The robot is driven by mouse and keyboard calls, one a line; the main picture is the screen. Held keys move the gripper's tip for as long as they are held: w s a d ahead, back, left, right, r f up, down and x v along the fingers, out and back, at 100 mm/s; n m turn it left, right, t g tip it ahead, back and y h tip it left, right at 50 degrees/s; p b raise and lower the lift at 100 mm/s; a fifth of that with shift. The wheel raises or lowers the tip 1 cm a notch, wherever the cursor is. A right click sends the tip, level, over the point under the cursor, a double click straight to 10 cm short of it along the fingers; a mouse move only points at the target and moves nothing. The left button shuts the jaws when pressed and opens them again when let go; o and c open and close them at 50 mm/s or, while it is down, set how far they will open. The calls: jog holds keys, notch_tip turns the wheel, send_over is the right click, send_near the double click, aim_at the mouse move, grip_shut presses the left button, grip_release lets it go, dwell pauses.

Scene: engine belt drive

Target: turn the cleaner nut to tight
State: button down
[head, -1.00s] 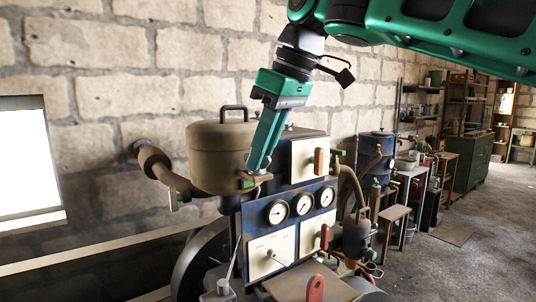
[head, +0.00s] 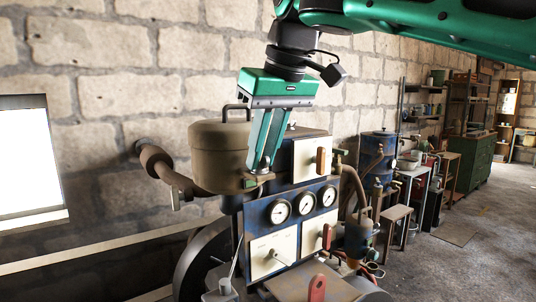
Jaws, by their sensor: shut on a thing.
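The brown round cleaner canister (head: 218,157) with a dark handle on top stands on the left of the engine. A small brown bracket (head: 262,180) juts out at its lower right, with a small green piece (head: 249,184) on it. My gripper (head: 260,168) points down with its fingertips at this bracket. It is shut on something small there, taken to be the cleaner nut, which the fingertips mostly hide. The nut's own shape and angle cannot be made out.
A cream box (head: 311,158) with a wooden handle stands close to the right of my fingers. A blue panel with dials (head: 305,204) lies below. Open floor (head: 450,260) is at the right.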

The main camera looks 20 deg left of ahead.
jog(key=shift+w+d+f+m+h, duration=0.1)
jog(key=shift+f+m+h, duration=0.2)
jog(key=shift+m, duration=0.3)
dwell(0.3)
jog(key=c, duration=1.6)
grip_release()
jog(key=shift+w, duration=0.1)
jog(key=shift+c, duration=0.2)
jog(key=shift+r, duration=0.25)
jog(key=shift+s+r, duration=0.15)
jog(key=shift+s, duration=0.05)
jog(key=v, duration=1)
jog(key=shift+w, duration=0.2)
jog(key=shift+d, duration=0.2)
